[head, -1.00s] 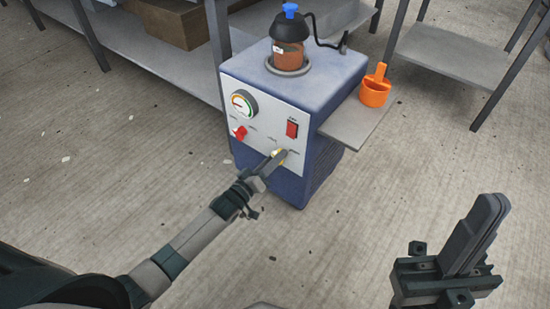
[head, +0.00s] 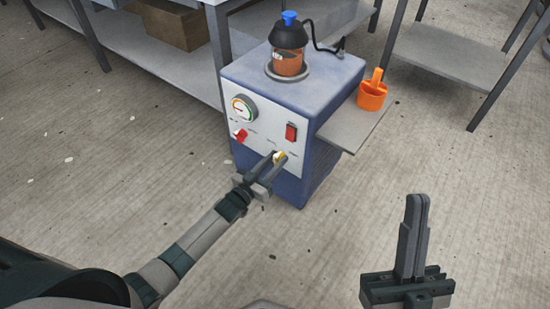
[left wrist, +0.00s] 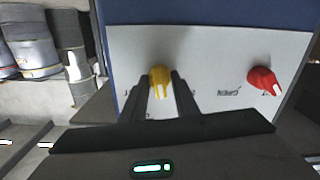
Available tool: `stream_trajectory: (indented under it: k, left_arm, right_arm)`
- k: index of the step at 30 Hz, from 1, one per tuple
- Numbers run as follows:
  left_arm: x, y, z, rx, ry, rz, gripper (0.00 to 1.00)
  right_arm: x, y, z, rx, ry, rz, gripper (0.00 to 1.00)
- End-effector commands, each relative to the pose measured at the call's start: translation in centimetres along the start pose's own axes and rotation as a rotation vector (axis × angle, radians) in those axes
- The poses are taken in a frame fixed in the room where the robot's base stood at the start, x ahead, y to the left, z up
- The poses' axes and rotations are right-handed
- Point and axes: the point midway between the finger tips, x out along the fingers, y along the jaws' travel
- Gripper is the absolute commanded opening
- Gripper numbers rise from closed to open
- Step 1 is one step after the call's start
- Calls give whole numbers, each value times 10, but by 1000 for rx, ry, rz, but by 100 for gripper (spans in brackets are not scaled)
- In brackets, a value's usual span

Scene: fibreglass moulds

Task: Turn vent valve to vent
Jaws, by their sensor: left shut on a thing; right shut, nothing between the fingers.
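The vent valve is a yellow knob (head: 279,157) low on the white front panel of a blue machine (head: 250,72). In the left wrist view the yellow knob (left wrist: 160,82) sits between my left gripper's fingers (left wrist: 160,95). My left gripper (head: 273,163) is shut on this knob, and its fingers hide part of it in the head view. The printed labels beside the knob are too small or covered to read. My right gripper (head: 419,200) is shut and empty, raised over the floor at the lower right, away from the machine.
The panel also carries a red knob (head: 240,135), a round gauge (head: 244,108) and a red switch (head: 291,132). A capped pot (head: 288,62) stands on top. An orange cup (head: 372,92) sits on the side shelf (head: 352,128). The floor in front is clear.

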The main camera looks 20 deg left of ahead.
Motion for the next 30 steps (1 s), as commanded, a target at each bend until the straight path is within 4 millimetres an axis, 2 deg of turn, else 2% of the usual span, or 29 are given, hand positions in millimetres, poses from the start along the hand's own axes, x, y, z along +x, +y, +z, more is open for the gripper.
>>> stream_trajectory:
  k: [12, 24, 30]
  left_arm:
    - [-1, 2, 0, 395, -1, 0, 5]
    - [-1, 3, 2, 754, -1, 0, 5]
    - [-1, 4, 3, 874, -1, 0, 5]
  right_arm:
    - [-11, -11, 17, 25, -136, 5, 0]
    - [-18, -14, 23, 33, -182, 9, 0]
    - [-19, -14, 23, 34, -182, 7, 0]
